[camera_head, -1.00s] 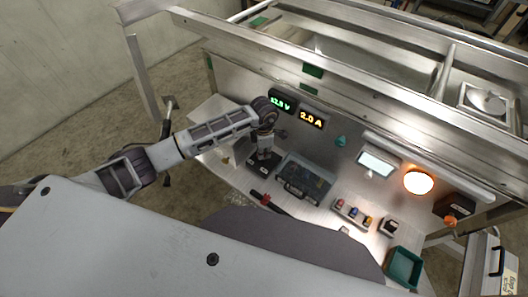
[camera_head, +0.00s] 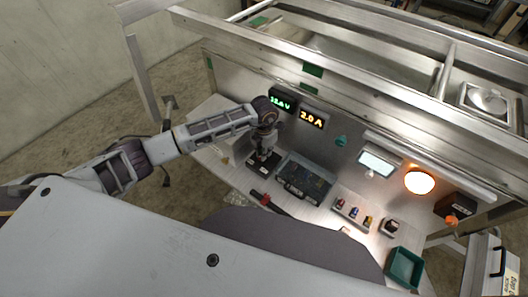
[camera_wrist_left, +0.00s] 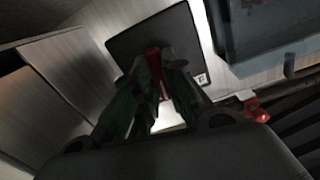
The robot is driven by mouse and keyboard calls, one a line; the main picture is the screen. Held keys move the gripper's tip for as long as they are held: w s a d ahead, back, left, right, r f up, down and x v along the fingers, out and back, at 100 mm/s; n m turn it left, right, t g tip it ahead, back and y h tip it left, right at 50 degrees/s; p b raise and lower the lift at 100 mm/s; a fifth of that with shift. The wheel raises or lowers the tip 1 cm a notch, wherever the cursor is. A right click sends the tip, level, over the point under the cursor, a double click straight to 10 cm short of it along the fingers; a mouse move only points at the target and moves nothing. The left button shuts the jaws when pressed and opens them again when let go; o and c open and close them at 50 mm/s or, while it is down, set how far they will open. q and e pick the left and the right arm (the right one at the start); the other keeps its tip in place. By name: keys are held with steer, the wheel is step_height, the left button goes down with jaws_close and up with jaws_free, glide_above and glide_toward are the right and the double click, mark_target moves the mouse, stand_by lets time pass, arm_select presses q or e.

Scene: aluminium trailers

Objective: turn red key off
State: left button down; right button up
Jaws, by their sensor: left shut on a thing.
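The red key (camera_wrist_left: 154,62) shows between the fingertips of my left gripper (camera_wrist_left: 162,68) in the left wrist view. The gripper is shut on it, and the fingers hide much of the key. The key stands over a square black plate (camera_wrist_left: 138,38). In the head view the left gripper (camera_head: 265,151) points down at the black switch base (camera_head: 257,166) on the bench, and the key is hidden there. My right gripper is not in view.
A dark clear-lidded case (camera_head: 305,179) stands just right of the switch. A red-ended tool (camera_head: 262,198) lies in front. Voltage (camera_head: 283,102) and current (camera_head: 312,119) displays glow behind. An orange lamp (camera_head: 419,182) and green bin (camera_head: 404,268) are farther right.

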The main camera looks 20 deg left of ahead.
arm_select(q)
steer(key=n, duration=0.3)
steer(key=shift+n, duration=0.7)
steer(key=n, duration=0.3)
steer(key=shift+r+n+p, duration=0.1)
steer(key=shift+n+p, duration=0.2)
steer(key=shift+n, duration=0.1)
steer(key=shift+w+n, duration=0.1)
steer(key=shift+n, duration=0.9)
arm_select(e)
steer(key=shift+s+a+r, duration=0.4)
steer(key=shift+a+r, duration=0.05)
arm_select(q)
steer(key=shift+n, duration=0.3)
steer(key=c, duration=1.5)
jaws_free()
